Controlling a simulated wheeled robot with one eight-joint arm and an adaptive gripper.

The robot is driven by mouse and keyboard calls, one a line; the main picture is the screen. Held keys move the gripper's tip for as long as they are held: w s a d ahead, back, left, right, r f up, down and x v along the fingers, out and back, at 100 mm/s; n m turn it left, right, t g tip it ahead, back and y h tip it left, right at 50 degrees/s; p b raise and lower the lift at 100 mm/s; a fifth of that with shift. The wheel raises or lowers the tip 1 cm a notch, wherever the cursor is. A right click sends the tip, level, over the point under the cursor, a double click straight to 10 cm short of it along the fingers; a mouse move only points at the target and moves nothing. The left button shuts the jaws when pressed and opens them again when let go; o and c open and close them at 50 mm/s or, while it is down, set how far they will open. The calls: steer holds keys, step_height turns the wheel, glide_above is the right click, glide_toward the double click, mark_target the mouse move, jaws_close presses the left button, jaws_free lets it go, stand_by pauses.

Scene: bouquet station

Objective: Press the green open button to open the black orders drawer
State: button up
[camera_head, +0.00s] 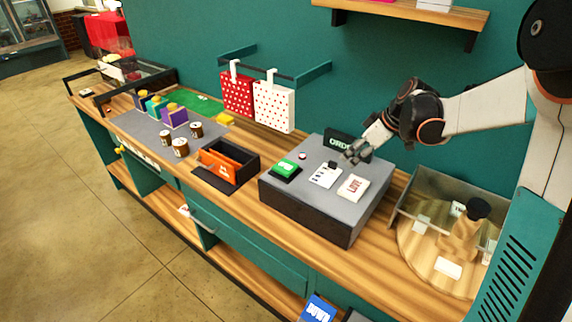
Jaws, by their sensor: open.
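The green button (287,168) sits on a black base at the left of the grey top of a black box (305,215). A dark sign starting "ORDE" (338,143) stands at the back of this box, partly hidden by my gripper. The box's dark front looks closed; I see no drawer pulled out. My gripper (352,152) is open and empty. It hangs over the back right of the box, to the right of the green button and apart from it.
A white card (325,176) and a "LOVE" card (353,188) lie on the box top. An orange-fronted black bin (221,165) stands left. A clear-walled case (440,190) stands right. Two dotted bags (274,107) hang behind. Several small cans stand further left.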

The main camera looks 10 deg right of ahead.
steer(key=w+a+r, duration=0.1)
steer(key=a, duration=0.3)
steer(key=w+a+t+y, duration=0.1)
steer(key=w+a, duration=0.1)
steer(key=a, duration=0.3)
steer(key=w+a+r+t+y, duration=0.1)
steer(key=w+a, duration=0.1)
steer(key=a, duration=0.2)
steer(key=shift+a+r+b, duration=0.3)
steer(key=shift+a+b, duration=0.1)
jaws_close()
steer(key=b, duration=0.2)
glide_toward(277, 165)
steer(key=shift+w+a+r, duration=0.2)
steer(key=shift+w+a, duration=0.85)
steer(key=shift+w, duration=0.15)
step_height(277, 165, down, 2)
steer(key=shift+f, duration=0.85)
